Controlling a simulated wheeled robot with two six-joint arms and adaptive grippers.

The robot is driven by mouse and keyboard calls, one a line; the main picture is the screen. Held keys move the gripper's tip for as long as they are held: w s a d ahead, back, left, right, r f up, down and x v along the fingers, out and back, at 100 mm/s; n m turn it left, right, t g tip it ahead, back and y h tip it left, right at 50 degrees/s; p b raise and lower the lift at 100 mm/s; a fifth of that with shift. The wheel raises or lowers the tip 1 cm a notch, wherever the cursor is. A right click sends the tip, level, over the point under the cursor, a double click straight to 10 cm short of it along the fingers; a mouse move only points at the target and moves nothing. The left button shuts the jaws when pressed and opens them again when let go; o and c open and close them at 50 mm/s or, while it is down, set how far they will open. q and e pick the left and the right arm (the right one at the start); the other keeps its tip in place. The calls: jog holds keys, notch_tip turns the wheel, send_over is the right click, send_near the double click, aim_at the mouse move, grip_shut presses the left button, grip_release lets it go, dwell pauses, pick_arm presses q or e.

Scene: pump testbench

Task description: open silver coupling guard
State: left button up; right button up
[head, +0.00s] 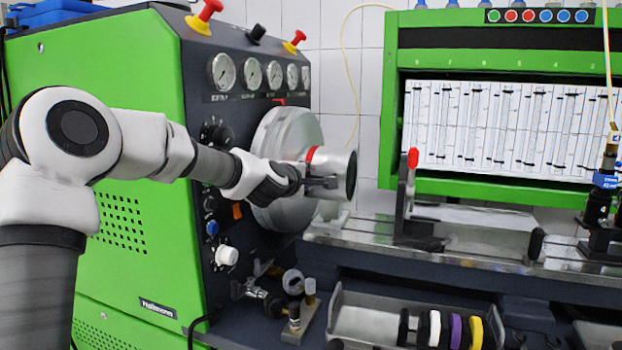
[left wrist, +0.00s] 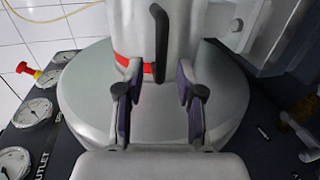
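The silver coupling guard (head: 333,161) is a short cylinder with a red mark, in front of the large silver disc (head: 283,132) on the green machine. In the left wrist view the guard (left wrist: 190,28) is at the top centre, with a black handle (left wrist: 159,40) on it. My left gripper (head: 328,183) is at the near side of the guard. In the left wrist view its fingers (left wrist: 158,88) are apart, with nothing shut between them. The handle lies ahead, in line with the gap; I cannot tell whether a finger touches it. My right gripper is not in view.
Gauges (head: 248,73) and knobs (head: 227,256) line the dark panel beside my arm. A red-tipped lever (head: 412,160) stands on the metal rail (head: 350,232) right of the guard. A tray (head: 365,322) with coloured rings lies below.

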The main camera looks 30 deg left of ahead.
pick_arm(q)
jog(key=x, duration=0.2)
jog(key=shift+w+f, duration=0.2)
jog(key=shift+w, duration=0.05)
jog(key=shift+s+r, duration=0.2)
grip_shut()
